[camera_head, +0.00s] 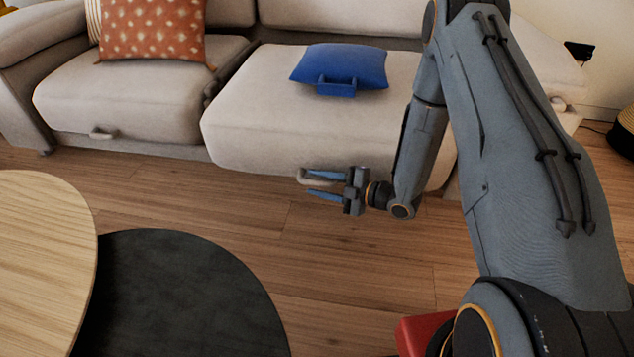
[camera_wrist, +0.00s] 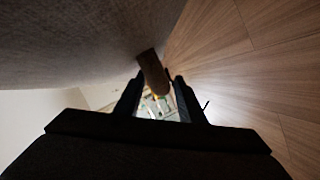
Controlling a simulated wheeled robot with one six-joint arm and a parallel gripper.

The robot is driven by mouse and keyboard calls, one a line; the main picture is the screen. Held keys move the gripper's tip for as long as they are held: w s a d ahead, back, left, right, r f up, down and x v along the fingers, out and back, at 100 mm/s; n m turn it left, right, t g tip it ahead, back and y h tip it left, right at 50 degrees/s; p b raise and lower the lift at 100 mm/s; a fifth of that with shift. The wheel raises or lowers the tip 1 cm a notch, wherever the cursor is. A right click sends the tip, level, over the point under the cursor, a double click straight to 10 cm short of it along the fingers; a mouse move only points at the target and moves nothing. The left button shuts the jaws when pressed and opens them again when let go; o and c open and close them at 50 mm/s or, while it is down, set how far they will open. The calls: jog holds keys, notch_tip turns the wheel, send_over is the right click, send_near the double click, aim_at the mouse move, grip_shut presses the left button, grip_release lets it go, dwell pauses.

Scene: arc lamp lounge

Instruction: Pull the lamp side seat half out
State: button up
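The lamp side seat (camera_head: 255,115) is the pale right-hand cushion of the sofa, and its front stands farther forward than the left seat's. A small tan handle (camera_head: 313,178) is at its lower front; it also shows in the wrist view (camera_wrist: 153,74). My gripper (camera_head: 318,184) is at this handle, low above the floor. Its two fingers are apart, with the handle's end between or just beyond the tips and a gap visible beside it. I cannot tell whether either finger touches it. In the wrist view the seat's grey fabric (camera_wrist: 70,40) fills the upper left.
A blue cushion (camera_head: 345,67) lies on the lamp side seat. The left seat (camera_head: 120,105) has its own handle (camera_head: 102,133) and a patterned rust pillow (camera_head: 150,30). A round wooden table (camera_head: 45,265) and dark round surface (camera_head: 180,300) stand front left. Bare floor (camera_head: 270,235) lies between.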

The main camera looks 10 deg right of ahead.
jog(key=p+v, duration=0.3)
jog(key=v, duration=0.4)
jog(key=shift+s+d+r, duration=0.15)
jog(key=shift+s+d, duration=0.1)
jog(key=shift+d, duration=0.05)
dwell(0.5)
